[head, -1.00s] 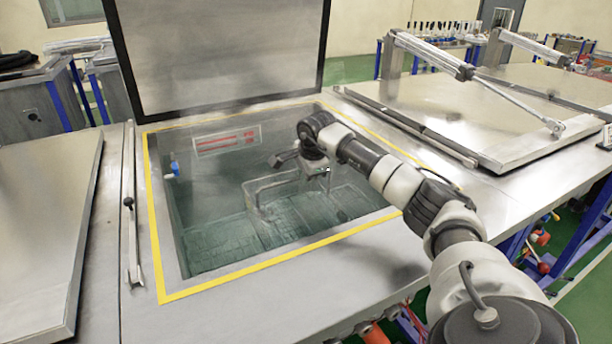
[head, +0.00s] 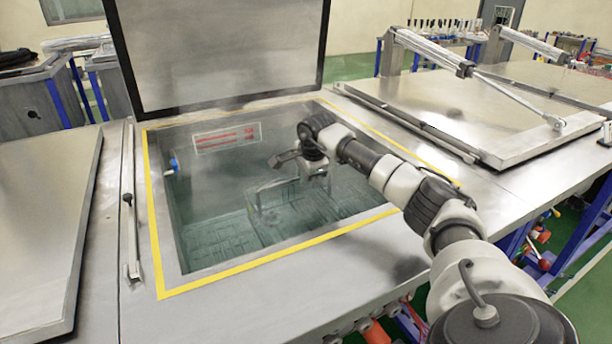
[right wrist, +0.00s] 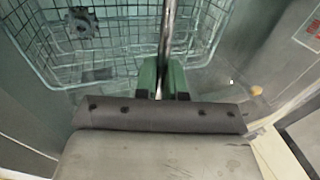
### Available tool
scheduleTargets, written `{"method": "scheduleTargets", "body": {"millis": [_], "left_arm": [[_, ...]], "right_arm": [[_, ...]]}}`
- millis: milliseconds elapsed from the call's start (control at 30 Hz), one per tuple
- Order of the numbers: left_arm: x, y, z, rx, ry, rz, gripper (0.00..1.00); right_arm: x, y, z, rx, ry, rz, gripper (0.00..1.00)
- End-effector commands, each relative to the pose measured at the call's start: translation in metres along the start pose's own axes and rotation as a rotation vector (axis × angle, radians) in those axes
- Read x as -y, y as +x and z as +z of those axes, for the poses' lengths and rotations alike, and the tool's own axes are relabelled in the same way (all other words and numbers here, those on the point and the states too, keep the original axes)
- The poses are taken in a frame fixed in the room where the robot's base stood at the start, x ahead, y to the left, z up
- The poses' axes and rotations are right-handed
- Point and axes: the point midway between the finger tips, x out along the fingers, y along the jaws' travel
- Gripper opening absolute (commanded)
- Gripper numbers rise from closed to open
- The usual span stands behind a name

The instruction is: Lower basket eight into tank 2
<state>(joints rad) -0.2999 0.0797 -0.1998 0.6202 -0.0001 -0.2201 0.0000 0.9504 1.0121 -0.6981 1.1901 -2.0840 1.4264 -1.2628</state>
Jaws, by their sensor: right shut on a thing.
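The open tank (head: 157,250) has a yellow-edged rim, and its lid (head: 220,50) stands raised behind it. I cannot read a tank number. A wire basket (head: 285,222) hangs inside the tank, below the rim, its lower part dim in the greenish liquid or haze. My right gripper (head: 325,182) reaches down into the opening and is shut on the basket's handle (head: 259,197). In the right wrist view, the green fingers (right wrist: 163,80) close around the handle bar (right wrist: 167,35). The basket mesh (right wrist: 130,45) there holds a dark gear-like part (right wrist: 82,22). My left gripper is out of view.
A sign with red markings (head: 226,137) and a blue fitting (head: 174,164) are on the tank's inner walls. A shut lid with a cylinder arm (head: 520,95) lies to the right. Another flat lid (head: 40,220) lies to the left.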

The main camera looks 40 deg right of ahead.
Motion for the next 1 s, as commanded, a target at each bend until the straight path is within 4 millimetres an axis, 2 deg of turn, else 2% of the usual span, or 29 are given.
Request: {"method": "scheduleTargets", "body": {"millis": [500, 1000], "left_arm": [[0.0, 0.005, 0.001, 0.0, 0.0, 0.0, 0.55], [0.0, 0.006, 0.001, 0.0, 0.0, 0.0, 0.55]], "right_arm": [[-0.006, 0.012, 0.001, 0.0, -0.001, 0.011, 0.0], [-0.007, 0.014, 0.003, 0.005, -0.001, 0.015, 0.0]]}}
